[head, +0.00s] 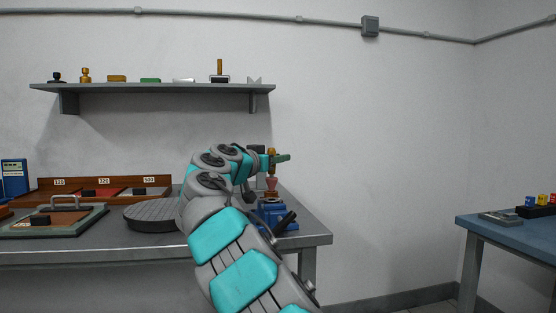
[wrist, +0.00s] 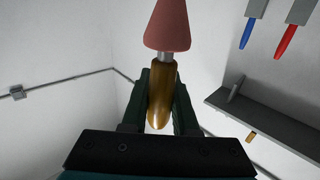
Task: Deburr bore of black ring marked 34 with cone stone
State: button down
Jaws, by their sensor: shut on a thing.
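The cone stone (head: 271,184) is pinkish-red, on a metal shank with a wooden handle (head: 271,163). My gripper (head: 280,158) is shut on the handle, and the stone hangs below it, just above the blue vise (head: 277,214). In the wrist view, my gripper (wrist: 162,95) has its dark fingers on both sides of the handle, with the cone stone (wrist: 168,26) beyond them. Something brown sits at the vise top under the stone; whether they touch I cannot tell. I cannot make out a black ring marked 34; my arm covers part of the bench.
A round dark disc (head: 152,217), a plate with a handle (head: 52,223) and a wooden rack (head: 85,187) labelled 120, 320, 500 are on the bench's left. A shelf (head: 150,88) holds small items above. A blue table (head: 510,231) stands right, across a gap.

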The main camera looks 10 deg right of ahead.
aim_at(272, 174)
jog(key=shift+f+b, duration=1.4)
jog(key=shift+f+b, duration=0.5)
jog(key=shift+b, duration=0.2)
dwell(0.6)
jog(key=shift+w+a+f+n+t+y+b, duration=0.15)
jog(key=shift+n+t+y+b, duration=0.5)
jog(key=shift+b, duration=0.35)
jog(key=shift+a+r+n+t+y+b, duration=0.1)
jog(key=shift+n+t+y+b, duration=0.35)
jog(key=shift+y+b, duration=0.4)
jog(key=shift+w+a+n+t+y+b, duration=0.15)
jog(key=shift+n+t+y+b, duration=0.25)
jog(key=shift+n+y, duration=0.25)
jog(key=shift+m+h, duration=0.35)
jog(key=shift+g+h, duration=0.3)
jog(key=shift+g, duration=0.1)
jog(key=shift+r+m+h, duration=0.25)
jog(key=shift+m+h, duration=0.05)
jog(key=shift+m, duration=0.1)
jog(key=shift+s+d+m+g+h+p, duration=0.25)
jog(key=shift+m+g+h+p, duration=0.4)
jog(key=shift+p, duration=0.35)
